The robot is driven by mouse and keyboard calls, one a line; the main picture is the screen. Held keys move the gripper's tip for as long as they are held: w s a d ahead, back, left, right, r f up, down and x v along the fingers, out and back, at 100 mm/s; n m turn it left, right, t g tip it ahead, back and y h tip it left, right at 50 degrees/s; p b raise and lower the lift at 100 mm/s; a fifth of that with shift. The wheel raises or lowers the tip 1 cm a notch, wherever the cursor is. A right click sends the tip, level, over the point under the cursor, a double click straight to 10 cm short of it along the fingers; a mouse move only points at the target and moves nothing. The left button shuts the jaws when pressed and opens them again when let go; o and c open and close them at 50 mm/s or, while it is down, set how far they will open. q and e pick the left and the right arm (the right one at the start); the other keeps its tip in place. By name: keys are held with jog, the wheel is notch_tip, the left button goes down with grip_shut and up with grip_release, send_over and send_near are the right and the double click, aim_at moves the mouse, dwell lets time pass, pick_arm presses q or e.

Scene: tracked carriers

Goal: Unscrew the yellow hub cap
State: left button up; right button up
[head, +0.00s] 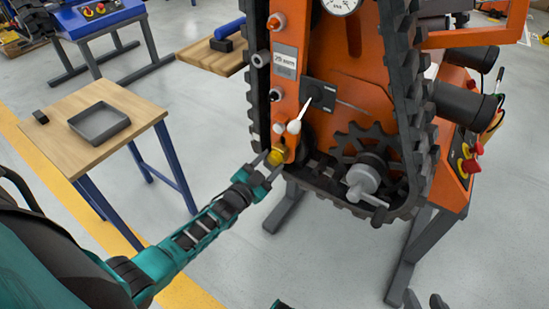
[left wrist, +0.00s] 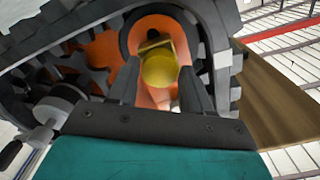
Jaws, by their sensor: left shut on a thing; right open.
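The yellow hub cap (head: 276,157) sits low on the left edge of the orange tracked carrier (head: 340,80). My left gripper (head: 268,163) is at the cap, with its fingers shut on it from either side. In the left wrist view the round yellow cap (left wrist: 160,72) lies between the two dark fingertips (left wrist: 160,85), in front of an orange mount. The cap's thread is hidden. My right gripper (head: 425,301) shows only as dark fingertips at the bottom edge of the head view; they are apart, with nothing seen between them.
The black track and a toothed sprocket (head: 365,143) with a grey crank (head: 364,180) are right of the cap. A wooden table (head: 75,140) with a grey tray (head: 100,123) stands at left. The floor between is clear.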

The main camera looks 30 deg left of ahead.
pick_arm(q)
jog(key=shift+c, duration=0.9)
jog(key=shift+n, duration=0.7)
jog(key=n, duration=0.7)
jog(key=shift+n, duration=0.8)
jog(key=n, duration=0.5)
jog(key=shift+b, duration=0.3)
jog(key=n, duration=0.3)
jog(key=shift+b, duration=0.3)
jog(key=shift+r+n, duration=0.1)
jog(key=shift+n, duration=0.7)
